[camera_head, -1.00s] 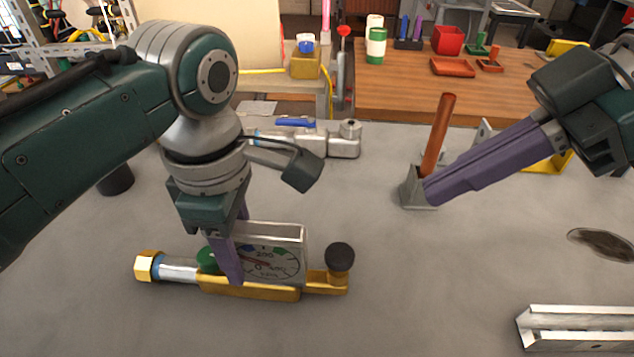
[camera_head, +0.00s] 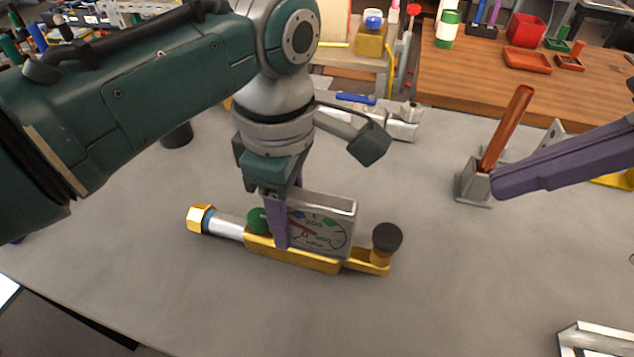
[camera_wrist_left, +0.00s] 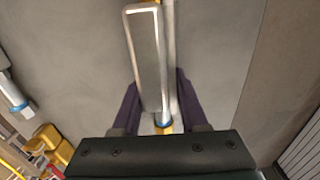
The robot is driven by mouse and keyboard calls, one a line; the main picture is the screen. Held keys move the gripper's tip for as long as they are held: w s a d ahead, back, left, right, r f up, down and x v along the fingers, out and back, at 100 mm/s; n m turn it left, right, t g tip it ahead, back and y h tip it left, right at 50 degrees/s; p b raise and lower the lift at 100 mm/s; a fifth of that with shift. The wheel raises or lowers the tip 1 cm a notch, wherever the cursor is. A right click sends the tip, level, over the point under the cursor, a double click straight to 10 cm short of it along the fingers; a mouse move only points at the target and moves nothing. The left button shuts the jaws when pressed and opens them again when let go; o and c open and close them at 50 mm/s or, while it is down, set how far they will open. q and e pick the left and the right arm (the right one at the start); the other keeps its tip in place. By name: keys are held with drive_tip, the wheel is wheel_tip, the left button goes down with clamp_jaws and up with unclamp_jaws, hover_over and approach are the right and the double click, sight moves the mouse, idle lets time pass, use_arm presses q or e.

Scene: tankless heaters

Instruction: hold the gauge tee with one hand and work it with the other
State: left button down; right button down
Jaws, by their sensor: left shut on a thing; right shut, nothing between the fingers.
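The gauge tee (camera_head: 330,264) lies on the grey table, with a gold body, a gauge dial, a hex nut at its left end and a black knob (camera_head: 387,237) at its right. A green part (camera_head: 257,221) sits left of the dial. My left gripper (camera_head: 280,240) points down and is shut on the gauge tee. In the left wrist view the tee (camera_wrist_left: 148,60) lies between its purple fingers. My right gripper's purple fingers (camera_head: 495,182) are shut and empty, right of the tee, beside the grey holder. Whether they touch the holder is unclear.
A copper rod (camera_head: 507,128) leans in the grey holder (camera_head: 473,186). A silver valve with a blue handle (camera_head: 356,99) lies behind my left arm. A metal channel (camera_head: 600,340) is at the front right. The table between tee and channel is clear.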

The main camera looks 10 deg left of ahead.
wheel_tip(320, 180, up, 2)
drive_tip(key=shift+r, duration=0.15)
hover_over(379, 233)
drive_tip(key=d, duration=0.3)
wheel_tip(379, 233, down, 7)
drive_tip(key=shift+f, duration=2.05)
